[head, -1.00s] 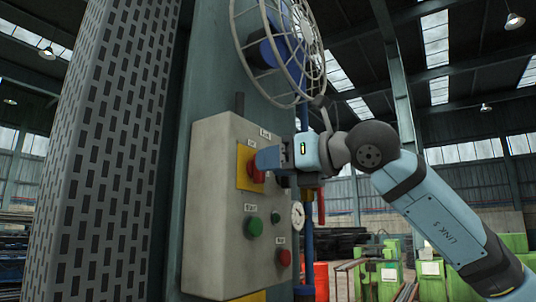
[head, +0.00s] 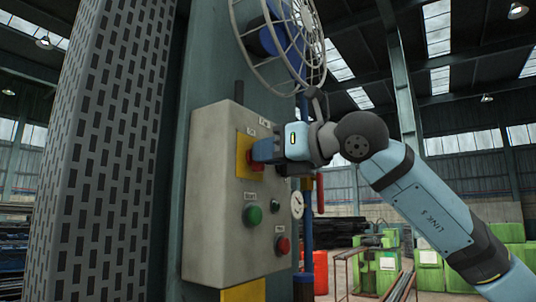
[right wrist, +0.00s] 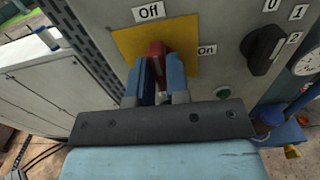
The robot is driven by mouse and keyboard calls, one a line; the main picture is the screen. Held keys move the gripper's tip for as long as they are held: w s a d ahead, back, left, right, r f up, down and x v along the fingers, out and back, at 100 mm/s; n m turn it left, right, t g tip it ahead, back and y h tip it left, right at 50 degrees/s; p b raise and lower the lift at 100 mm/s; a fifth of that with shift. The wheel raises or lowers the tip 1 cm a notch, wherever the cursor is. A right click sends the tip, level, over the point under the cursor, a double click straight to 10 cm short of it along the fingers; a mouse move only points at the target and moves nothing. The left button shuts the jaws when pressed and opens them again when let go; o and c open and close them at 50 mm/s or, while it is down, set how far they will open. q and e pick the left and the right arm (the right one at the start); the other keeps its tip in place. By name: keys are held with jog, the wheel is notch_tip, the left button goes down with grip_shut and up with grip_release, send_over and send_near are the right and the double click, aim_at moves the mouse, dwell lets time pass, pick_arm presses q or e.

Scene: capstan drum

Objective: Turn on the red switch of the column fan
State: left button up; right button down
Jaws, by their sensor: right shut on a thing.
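The red switch (head: 256,163) sits on a yellow plate (head: 242,157) on the grey control box of the column fan. In the right wrist view the red switch handle (right wrist: 156,52) stands between my blue fingers, with an "Off" label above the plate and an "On" label at its right. My right gripper (head: 262,152) is shut on the switch handle; it also shows in the right wrist view (right wrist: 160,75). The fingers partly hide the switch, so its exact angle is hard to read. My left gripper is in neither view.
The grey box (head: 213,220) also carries a green button (head: 252,215), a lower red button (head: 283,244) and a black selector knob (right wrist: 264,48). The caged fan (head: 290,40) hangs above right. A perforated column (head: 100,150) stands at the left.

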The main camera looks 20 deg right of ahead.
pick_arm(q)
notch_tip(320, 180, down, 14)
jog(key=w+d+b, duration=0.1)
jog(key=b, duration=1.6)
pick_arm(e)
jog(key=m, duration=1.7)
jog(key=shift+w+d+f+m, duration=0.15)
jog(key=shift+d+f+m, duration=0.1)
jog(key=shift+m, duration=0.15)
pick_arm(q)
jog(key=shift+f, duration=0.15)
pick_arm(e)
jog(key=shift+r, duration=0.1)
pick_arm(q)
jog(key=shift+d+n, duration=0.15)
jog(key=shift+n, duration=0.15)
pick_arm(e)
jog(key=c, duration=1.1)
grip_release()
